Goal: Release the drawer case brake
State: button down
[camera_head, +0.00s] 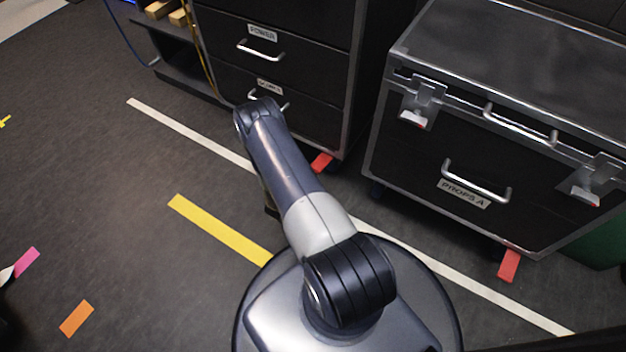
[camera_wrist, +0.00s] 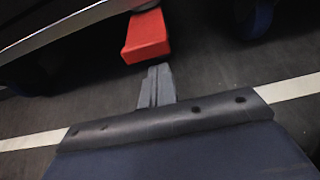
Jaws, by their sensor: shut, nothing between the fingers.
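The drawer case (camera_head: 275,75) is black with metal edges, silver handles and a POWER label, at the top centre of the head view. Its red brake pedal (camera_head: 322,162) sticks out low at the front right corner, partly behind my arm. In the wrist view the red pedal (camera_wrist: 147,36) juts out under the case's lower edge. My gripper (camera_wrist: 157,70) is shut and empty, its fingertips just short of the pedal's front end, with a small gap seeming to show between them. In the head view my arm hides most of the gripper.
A second case (camera_head: 440,150), labelled PROPS A, stands at the right with its own red pedal (camera_head: 509,264). A blue caster (camera_wrist: 256,16) shows in the wrist view. A white line (camera_head: 190,132) crosses the floor before the cases. The floor at left is open, with coloured tape.

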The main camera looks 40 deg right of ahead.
jog(key=shift+r, duration=0.9)
jog(key=shift+w, duration=0.1)
notch_tip(320, 180, down, 5)
jog(key=b, duration=0.5)
jog(key=r+p+v, duration=0.1)
jog(key=p+v, duration=0.3)
jog(key=v, duration=0.7)
jog(key=shift+d+p, duration=0.15)
jog(key=shift+p, duration=0.2)
jog(key=shift+f, duration=0.1)
